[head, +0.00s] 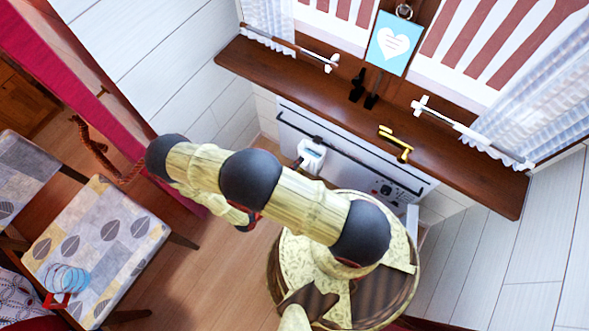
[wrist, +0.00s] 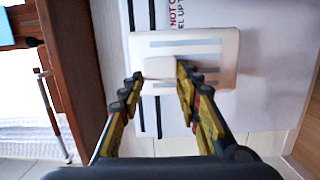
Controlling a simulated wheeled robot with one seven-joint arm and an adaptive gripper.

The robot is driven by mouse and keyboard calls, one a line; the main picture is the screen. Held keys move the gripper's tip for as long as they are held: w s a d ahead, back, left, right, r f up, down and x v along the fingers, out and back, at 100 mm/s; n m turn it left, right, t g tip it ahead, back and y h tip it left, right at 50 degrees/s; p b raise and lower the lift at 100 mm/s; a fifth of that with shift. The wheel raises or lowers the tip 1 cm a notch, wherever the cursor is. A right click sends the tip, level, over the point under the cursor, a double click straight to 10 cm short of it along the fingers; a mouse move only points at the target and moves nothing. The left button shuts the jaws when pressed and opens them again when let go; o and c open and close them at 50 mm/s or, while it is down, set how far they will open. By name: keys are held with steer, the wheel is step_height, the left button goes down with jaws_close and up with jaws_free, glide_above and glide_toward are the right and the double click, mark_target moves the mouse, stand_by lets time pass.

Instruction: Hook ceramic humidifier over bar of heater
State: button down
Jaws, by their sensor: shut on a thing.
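The white ceramic humidifier (wrist: 218,50) is a flat slotted block in front of the heater (wrist: 190,17) in the wrist view. My gripper (wrist: 157,82) is shut on it, with one finger on each side of its pale narrow part. In the head view the humidifier (head: 312,153) is at the left part of the heater front (head: 350,160), close to the dark bar (head: 345,148). I cannot tell whether it touches or hangs on the bar. In the head view my gripper is mostly hidden behind my arm.
A brown wooden sill (head: 300,82) overhangs the heater and bears a yellow-handled object (head: 396,143) and small black figures (head: 364,90). A round stool-like top (head: 275,275) is below my arm.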

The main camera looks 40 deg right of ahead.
steer(key=shift+w+d+f, duration=0.25)
steer(key=shift+d+f, duration=0.35)
steer(key=shift+d, duration=0.05)
steer(key=shift+w+d+f, duration=0.25)
steer(key=shift+d+f, duration=0.3)
steer(key=shift+d, duration=0.05)
steer(key=c, duration=1.2)
jaws_free()
steer(key=shift+f, duration=0.1)
steer(key=v, duration=1.2)
